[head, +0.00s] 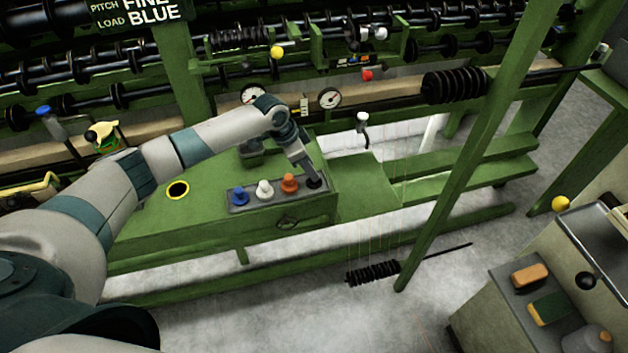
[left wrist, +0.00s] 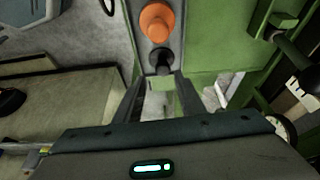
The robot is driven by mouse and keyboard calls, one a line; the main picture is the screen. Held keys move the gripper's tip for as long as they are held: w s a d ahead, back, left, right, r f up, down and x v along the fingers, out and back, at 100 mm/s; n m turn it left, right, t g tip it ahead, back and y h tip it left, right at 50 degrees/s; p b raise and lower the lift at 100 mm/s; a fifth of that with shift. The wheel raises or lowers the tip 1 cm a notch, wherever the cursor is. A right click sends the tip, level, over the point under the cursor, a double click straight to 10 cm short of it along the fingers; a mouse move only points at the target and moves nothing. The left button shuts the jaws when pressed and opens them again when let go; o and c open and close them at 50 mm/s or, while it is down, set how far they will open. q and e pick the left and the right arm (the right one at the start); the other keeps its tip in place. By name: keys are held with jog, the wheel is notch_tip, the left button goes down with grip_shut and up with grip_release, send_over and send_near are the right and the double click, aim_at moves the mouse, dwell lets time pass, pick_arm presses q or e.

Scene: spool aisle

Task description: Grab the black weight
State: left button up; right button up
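The black weight (head: 314,183) sits at the right end of a grey tray on the green machine bench, last in a row of weights. It also shows in the left wrist view (left wrist: 161,60), just beyond the fingertips. My left gripper (head: 309,172) reaches down over it, and its fingers hide part of the weight in the head view. In the left wrist view the two fingers (left wrist: 160,80) stand apart with a clear gap, in line with the weight. I cannot tell whether they touch it. My right gripper is not in view.
An orange weight (head: 289,183) stands close beside the black one, then a white weight (head: 265,188) and a blue weight (head: 239,196). Dial gauges (head: 329,98) and rails lie behind. A green post (head: 470,145) slants at the right, near a grey cart (head: 520,335).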

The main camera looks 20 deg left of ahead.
pick_arm(q)
jog(key=f, duration=0.1)
jog(key=f+p, duration=0.1)
jog(key=f, duration=0.1)
jog(key=shift+w+f+p, duration=0.2)
jog(key=shift+w+p, duration=0.1)
jog(key=shift+w, duration=0.05)
jog(key=shift+x, duration=0.8)
jog(key=shift+a, duration=0.1)
grip_shut()
jog(key=shift+r, duration=0.2)
jog(key=shift+r+b, duration=0.3)
jog(key=shift+r, duration=0.25)
notch_tip(320, 180, up, 2)
jog(key=shift+r+b, duration=0.15)
jog(key=shift+b, duration=0.45)
jog(key=s+d+r+b, duration=0.2)
jog(key=d+r, duration=0.5)
jog(key=d, duration=0.4)
jog(key=shift+d+r+b, duration=0.2)
jog(key=shift+d+b, duration=0.05)
jog(key=shift+b, duration=0.35)
